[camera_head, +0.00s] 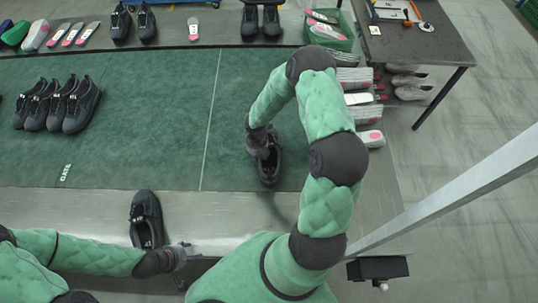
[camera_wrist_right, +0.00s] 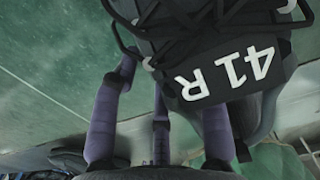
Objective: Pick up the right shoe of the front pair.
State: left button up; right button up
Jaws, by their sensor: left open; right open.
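A black shoe (camera_head: 269,170) sits on the green mat, right of the white line, directly below my right gripper (camera_head: 260,146). In the right wrist view the black shoe's tongue tab (camera_wrist_right: 235,72) reads "41 R", with dark laces above it. My right gripper's purple fingers (camera_wrist_right: 160,115) are open and close around this part of the shoe; I cannot tell whether they touch it. Another black shoe (camera_head: 145,218) lies on the metal front edge. My left gripper (camera_head: 182,257) is open, just below and right of that shoe.
Several black shoes (camera_head: 57,107) stand in a row on the green mat (camera_head: 150,110) at left. More shoes and pale insoles line the back edge. Grey shoe parts (camera_head: 368,112) lie right of my right arm. A green crate (camera_head: 335,40) and dark side table (camera_head: 425,40) stand behind.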

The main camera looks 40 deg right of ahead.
jog(key=shift+r, duration=0.1)
grip_shut()
